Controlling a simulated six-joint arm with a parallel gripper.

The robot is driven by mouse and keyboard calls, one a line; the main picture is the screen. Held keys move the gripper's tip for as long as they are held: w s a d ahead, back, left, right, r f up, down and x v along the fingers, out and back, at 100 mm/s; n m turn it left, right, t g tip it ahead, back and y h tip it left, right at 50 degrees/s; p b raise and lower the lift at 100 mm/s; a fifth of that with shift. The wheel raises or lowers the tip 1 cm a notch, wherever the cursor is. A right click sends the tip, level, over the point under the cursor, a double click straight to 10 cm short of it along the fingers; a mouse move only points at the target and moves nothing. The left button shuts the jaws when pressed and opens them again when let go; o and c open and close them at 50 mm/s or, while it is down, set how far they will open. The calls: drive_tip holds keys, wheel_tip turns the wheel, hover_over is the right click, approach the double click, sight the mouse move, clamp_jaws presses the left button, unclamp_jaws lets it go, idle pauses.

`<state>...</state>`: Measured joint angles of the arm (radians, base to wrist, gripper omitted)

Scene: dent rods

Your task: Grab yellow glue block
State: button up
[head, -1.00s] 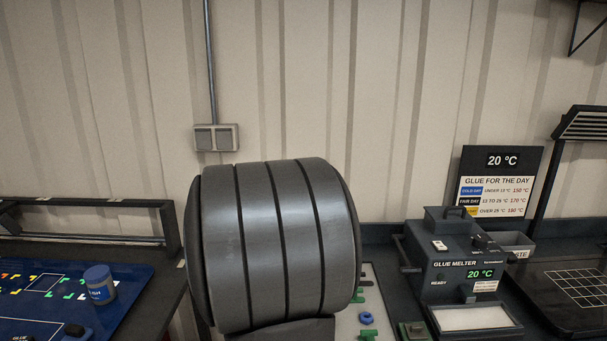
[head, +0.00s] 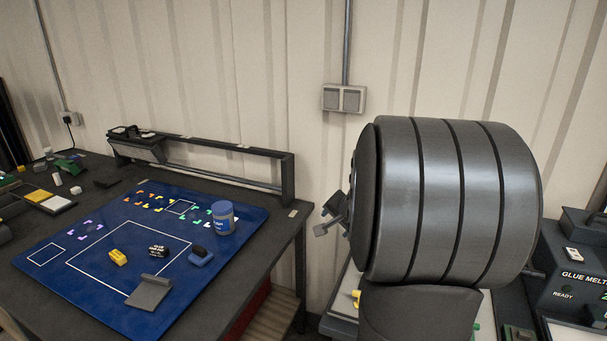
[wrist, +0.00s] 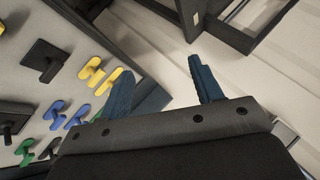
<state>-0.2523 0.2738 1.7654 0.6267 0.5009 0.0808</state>
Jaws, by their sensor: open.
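A flat yellow piece (head: 38,196) also lies in a tray at the far left, beside a white one. I cannot tell which of the two is the glue block. In the wrist view, my gripper (wrist: 165,82) has its two blue fingers apart with nothing between them. Yellow tabs (wrist: 92,75) stand on a light board left of the fingers. My large grey arm link hides part of the bench in the head view.
On the mat stand a blue jar (head: 223,217), a blue-and-black piece (head: 201,256) and a grey scraper-like piece (head: 149,291). A dark raised rail (head: 220,165) runs along the back of the table. The glue melter (head: 570,275) is at the right edge.

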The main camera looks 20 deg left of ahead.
drive_tip(key=shift+c, duration=0.4)
drive_tip(key=a+r+n+g+y, duration=0.1)
drive_tip(key=a+n+g, duration=0.35)
drive_tip(key=a, duration=1.25)
drive_tip(key=n+g+h, duration=0.1)
drive_tip(key=n+h, duration=0.1)
drive_tip(key=n, duration=1.3)
hover_over(120, 258)
drive_tip(key=d, duration=0.3)
drive_tip(key=f, duration=1.1)
drive_tip(key=shift+s+d, duration=0.2)
drive_tip(key=shift+a+x, duration=0.1)
drive_tip(key=shift+x, duration=1.55)
drive_tip(key=shift+a+x, duration=0.15)
drive_tip(key=shift+x, duration=1.45)
